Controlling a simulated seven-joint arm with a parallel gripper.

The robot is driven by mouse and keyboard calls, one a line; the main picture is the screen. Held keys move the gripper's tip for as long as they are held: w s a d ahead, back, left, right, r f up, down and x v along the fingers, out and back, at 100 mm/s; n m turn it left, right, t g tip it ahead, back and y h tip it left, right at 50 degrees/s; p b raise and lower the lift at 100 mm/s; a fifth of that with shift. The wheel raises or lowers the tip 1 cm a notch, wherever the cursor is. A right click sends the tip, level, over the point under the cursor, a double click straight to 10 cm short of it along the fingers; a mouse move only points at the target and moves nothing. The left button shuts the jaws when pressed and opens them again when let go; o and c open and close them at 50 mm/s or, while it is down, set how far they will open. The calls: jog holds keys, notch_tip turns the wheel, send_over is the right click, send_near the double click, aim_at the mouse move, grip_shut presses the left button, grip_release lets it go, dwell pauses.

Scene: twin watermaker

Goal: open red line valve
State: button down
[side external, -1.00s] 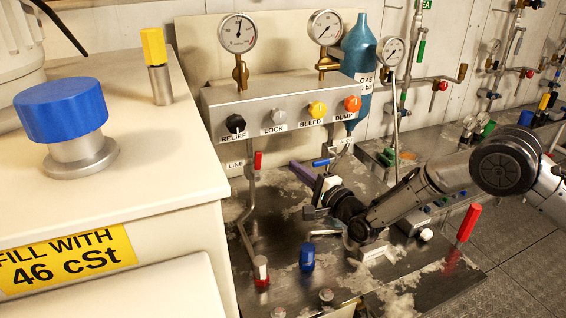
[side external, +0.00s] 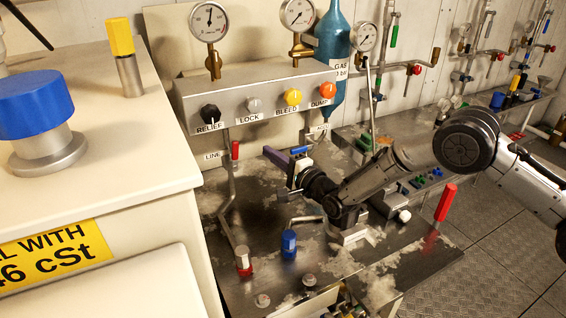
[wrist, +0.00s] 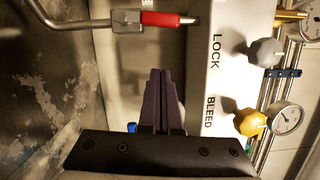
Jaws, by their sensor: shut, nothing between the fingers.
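The red line valve has a small red handle (side external: 235,150) on a metal pipe beside the LINE label, below the left end of the control panel. In the wrist view its red sleeve (wrist: 162,19) lies sideways at the top, joined to a metal valve body (wrist: 127,20). My gripper (side external: 274,155) is to the right of the handle in the side view, apart from it. In the wrist view my gripper's purple fingers (wrist: 160,75) are together and empty, pointing towards the red handle with a gap between.
The panel (side external: 260,95) with RELIEF, LOCK, BLEED and DUMP knobs stands above and behind. A blue handle (side external: 299,150) is close beside my gripper. A blue-capped fitting (side external: 289,243) and a red-and-white fitting (side external: 243,260) stand on the bench in front.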

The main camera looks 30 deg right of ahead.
aim_at(238, 147)
jog(key=shift+w+a+r, duration=0.1)
jog(key=shift+w+a, duration=0.35)
jog(key=shift+a, duration=0.35)
jog(key=shift+w+a+r, duration=0.1)
jog(key=shift+w+a, duration=0.35)
jog(key=shift+a, duration=0.3)
jog(key=shift+w+a+r, duration=0.1)
jog(key=shift+w+a, duration=0.35)
jog(key=shift+a, duration=0.35)
jog(key=shift+a+r, duration=0.1)
jog(key=shift+a, duration=0.55)
